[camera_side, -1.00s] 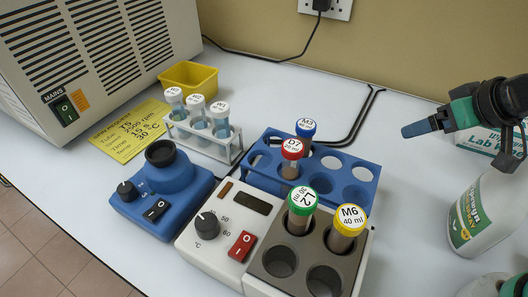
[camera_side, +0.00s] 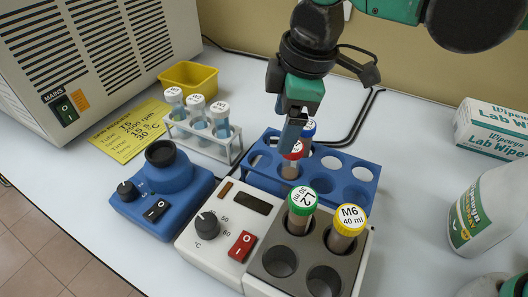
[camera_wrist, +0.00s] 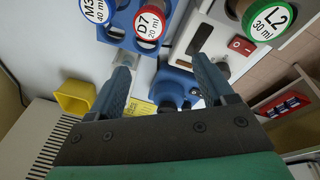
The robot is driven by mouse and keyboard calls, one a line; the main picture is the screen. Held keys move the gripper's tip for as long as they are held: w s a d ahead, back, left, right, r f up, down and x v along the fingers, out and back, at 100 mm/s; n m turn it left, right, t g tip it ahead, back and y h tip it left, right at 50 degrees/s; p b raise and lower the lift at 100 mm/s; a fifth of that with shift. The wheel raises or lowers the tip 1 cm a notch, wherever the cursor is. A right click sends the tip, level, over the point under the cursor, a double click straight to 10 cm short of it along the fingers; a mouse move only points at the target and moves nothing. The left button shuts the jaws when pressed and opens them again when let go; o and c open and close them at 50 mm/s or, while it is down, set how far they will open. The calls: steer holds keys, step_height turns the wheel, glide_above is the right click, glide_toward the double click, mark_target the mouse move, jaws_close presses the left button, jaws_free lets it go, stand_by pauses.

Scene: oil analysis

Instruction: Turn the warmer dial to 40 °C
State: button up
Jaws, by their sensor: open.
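The warmer (camera_side: 190,246) is a white box at the front middle in the side view, with a black dial (camera_side: 207,225) on its panel. Marks 50 and 60 show beside the dial, with °C below it; the pointer's exact setting is too small to read. A red rocker switch (camera_side: 242,246) and a dark display (camera_side: 252,203) are on the same panel. My gripper (camera_side: 291,142) is open and points down over the blue rack, behind the warmer and right of the dial. In the wrist view its two fingers (camera_wrist: 160,80) are apart with nothing held between them.
Tubes L2 (camera_side: 301,205) and M6 (camera_side: 346,230) stand tall in the warmer's grey block. The blue rack (camera_side: 365,172) holds D7 (camera_side: 291,170) and M3, close under my gripper. A blue mixer (camera_side: 150,205) stands left of the warmer. A spray bottle (camera_side: 487,215) is at right.

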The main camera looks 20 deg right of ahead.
mark_target(206, 222)
steer(key=s+a+f+n, duration=0.1)
steer(key=a+n, duration=0.1)
steer(key=a, duration=0.2)
steer(key=s+a+f+n+g+h, duration=0.1)
steer(key=s+a+f+n, duration=0.1)
steer(key=a+n, duration=0.1)
steer(key=s+a+f+n+g, duration=0.1)
steer(key=s+a+n, duration=0.1)
steer(key=a, duration=0.3)
steer(key=shift+a+f+n, duration=0.2)
steer(key=shift+a+n, duration=0.05)
steer(key=shift+n, duration=0.05)
steer(key=shift+a+f, duration=0.1)
steer(key=shift+f, duration=2.75)
jaws_close()
